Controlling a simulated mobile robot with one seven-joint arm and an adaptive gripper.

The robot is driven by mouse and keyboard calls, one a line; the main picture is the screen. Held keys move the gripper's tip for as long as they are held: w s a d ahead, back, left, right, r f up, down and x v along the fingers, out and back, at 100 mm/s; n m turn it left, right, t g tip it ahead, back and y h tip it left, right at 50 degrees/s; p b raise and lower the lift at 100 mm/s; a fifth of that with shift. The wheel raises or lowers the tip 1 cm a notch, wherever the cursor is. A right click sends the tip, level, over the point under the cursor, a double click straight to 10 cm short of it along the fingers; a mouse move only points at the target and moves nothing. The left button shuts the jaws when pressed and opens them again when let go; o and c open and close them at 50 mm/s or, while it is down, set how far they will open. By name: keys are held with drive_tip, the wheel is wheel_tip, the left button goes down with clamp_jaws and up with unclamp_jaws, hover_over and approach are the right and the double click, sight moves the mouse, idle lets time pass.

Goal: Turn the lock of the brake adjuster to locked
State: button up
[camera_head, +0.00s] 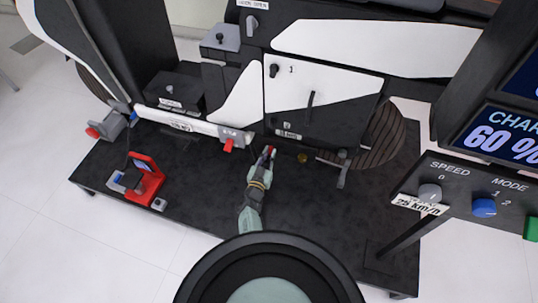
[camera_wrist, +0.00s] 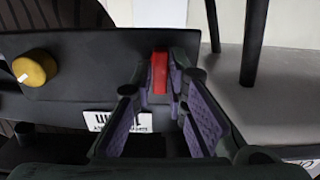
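The brake adjuster appears in the wrist view as a dark panel with a yellow knob (camera_wrist: 35,68) at the left and a small upright red lock lever (camera_wrist: 159,73). My gripper (camera_wrist: 160,88) has its purple-padded fingers apart, one on each side of the red lever. Small gaps seem to show beside the lever, though contact is hard to judge. In the head view my gripper (camera_head: 268,153) reaches the lower front of the rig, with a bit of red at its tips. The yellow knob (camera_head: 303,158) is just right of it. A white label (camera_wrist: 125,122) is partly hidden by my left finger.
A red-tipped lever (camera_head: 228,145) is close left of my gripper, and a grey upright lever (camera_head: 343,170) stands to the right. A red device (camera_head: 147,178) sits on the dark platform (camera_head: 205,190). The control panel (camera_head: 470,190) is at the right. The platform's front is mostly clear.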

drive_tip(key=o, duration=0.4)
drive_tip(key=shift+c, duration=0.2)
